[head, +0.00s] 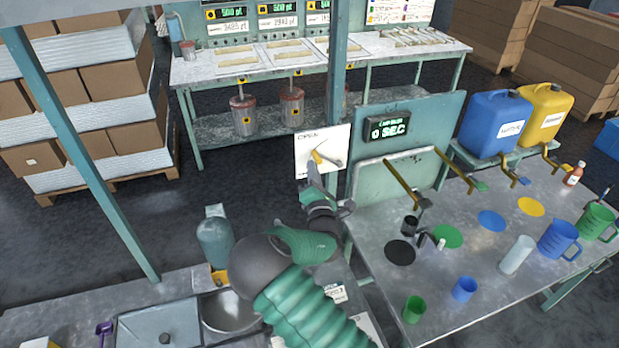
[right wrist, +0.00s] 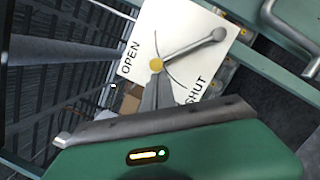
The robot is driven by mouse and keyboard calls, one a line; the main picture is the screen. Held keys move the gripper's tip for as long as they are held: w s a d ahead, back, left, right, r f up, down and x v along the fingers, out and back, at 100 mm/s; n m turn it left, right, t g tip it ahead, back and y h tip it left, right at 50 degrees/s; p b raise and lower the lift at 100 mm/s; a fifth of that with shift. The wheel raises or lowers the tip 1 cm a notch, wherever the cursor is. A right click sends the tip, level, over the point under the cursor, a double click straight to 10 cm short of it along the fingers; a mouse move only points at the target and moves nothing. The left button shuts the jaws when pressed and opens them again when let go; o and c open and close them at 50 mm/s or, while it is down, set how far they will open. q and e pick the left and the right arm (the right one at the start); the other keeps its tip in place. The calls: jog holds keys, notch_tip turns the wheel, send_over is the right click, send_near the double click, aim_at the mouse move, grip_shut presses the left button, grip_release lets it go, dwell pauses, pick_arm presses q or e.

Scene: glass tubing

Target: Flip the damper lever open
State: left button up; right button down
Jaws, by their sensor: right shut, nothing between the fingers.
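A white plate (head: 304,165) marked OPEN stands left of the bench's teal panel. In the right wrist view, the plate (right wrist: 180,15) has OPEN at its left and SHUT at its lower right. The damper lever (right wrist: 195,47) is a grey bar with a round knob, turning on a yellow hub. In the head view the lever (head: 332,161) points right and slightly down. My right gripper (head: 314,172) is shut and empty, its tips by the hub; whether they touch it is unclear. It also shows in the wrist view (right wrist: 157,85). My left gripper is out of view.
A teal post (head: 337,85) rises behind the plate. The teal panel (head: 440,110) carries a timer display (head: 388,130). The bench at right (head: 380,215) holds cups, jugs and levered taps.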

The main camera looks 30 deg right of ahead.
aim_at(321, 162)
jog(key=r+m, duration=0.1)
jog(key=d+r+m, duration=0.1)
jog(key=d+r+m+g, duration=0.1)
jog(key=m, duration=0.1)
jog(key=shift+s+d+r+p, duration=0.1)
jog(key=shift+s+p, duration=0.2)
jog(key=shift+p, duration=0.05)
jog(key=shift+s+d+r+m+g, duration=0.2)
jog(key=shift+d+r+m, duration=0.3)
jog(key=shift+m, duration=0.2)
jog(key=shift+s+d+r+m+g, duration=0.1)
jog(key=shift+d+r+m+g, duration=0.2)
jog(key=shift+d+m, duration=0.35)
jog(key=shift+r, duration=0.1)
jog(key=shift+w, duration=0.1)
